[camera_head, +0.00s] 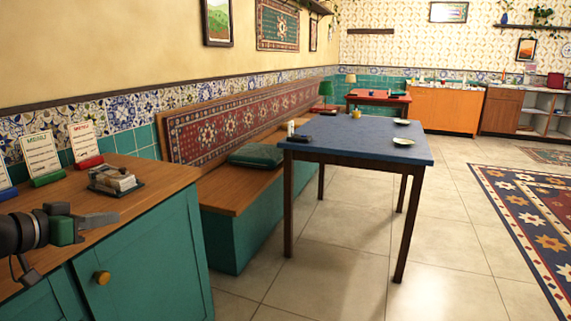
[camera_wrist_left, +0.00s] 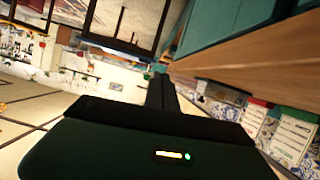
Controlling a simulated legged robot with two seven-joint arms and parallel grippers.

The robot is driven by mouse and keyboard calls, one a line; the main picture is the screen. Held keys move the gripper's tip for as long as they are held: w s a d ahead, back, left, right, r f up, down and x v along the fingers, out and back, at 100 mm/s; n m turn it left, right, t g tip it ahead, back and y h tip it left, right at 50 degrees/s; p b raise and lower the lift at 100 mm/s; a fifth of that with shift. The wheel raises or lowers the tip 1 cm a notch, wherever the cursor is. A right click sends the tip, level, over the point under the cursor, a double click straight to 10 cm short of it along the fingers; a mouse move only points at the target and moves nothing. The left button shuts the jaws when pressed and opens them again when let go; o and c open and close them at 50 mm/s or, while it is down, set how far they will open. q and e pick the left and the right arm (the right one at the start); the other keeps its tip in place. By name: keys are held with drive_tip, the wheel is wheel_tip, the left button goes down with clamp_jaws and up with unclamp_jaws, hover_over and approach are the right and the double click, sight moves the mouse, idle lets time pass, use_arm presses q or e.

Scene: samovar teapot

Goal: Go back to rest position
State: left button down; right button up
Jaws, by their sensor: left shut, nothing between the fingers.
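My left gripper (camera_head: 100,220) comes in at the lower left of the head view. It is over the front edge of the wooden counter top (camera_head: 130,200), with its fingers closed together and nothing between them. In the left wrist view the closed dark fingers (camera_wrist_left: 161,92) point away from the green gripper body. My right gripper is not in view.
The counter holds menu cards (camera_head: 86,142) and a small tray of packets (camera_head: 115,180). A blue-topped table (camera_head: 350,140) with small dishes stands at centre. A bench (camera_head: 230,190) with a green cushion runs along the wall.

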use_arm(q)
drive_tip(key=s+d+f+n+g+y+p, duration=0.1)
drive_tip(key=s+d+f+n+g+p, duration=0.2)
drive_tip(key=d+f, duration=0.5)
drive_tip(key=s+d+f+g+y+p, duration=0.1)
drive_tip(key=s+d+f+g+p, duration=0.2)
drive_tip(key=d+f, duration=0.6)
drive_tip(key=s+d+f+g+y+p, duration=0.1)
drive_tip(key=s+d+f+g+p, duration=0.15)
drive_tip(key=s+f, duration=0.5)
drive_tip(key=s+d+f+g+y+p, duration=0.1)
drive_tip(key=s+d+f+g+y, duration=0.2)
drive_tip(key=s, duration=0.8)
wheel_tip(320, 180, up, 36)
drive_tip(key=h+p, duration=0.1)
drive_tip(key=p, duration=3.6)
drive_tip(key=shift+w+r+t, duration=0.25)
drive_tip(key=shift+w+t, duration=0.1)
drive_tip(key=shift+t, duration=0.1)
drive_tip(key=shift+a, duration=0.1)
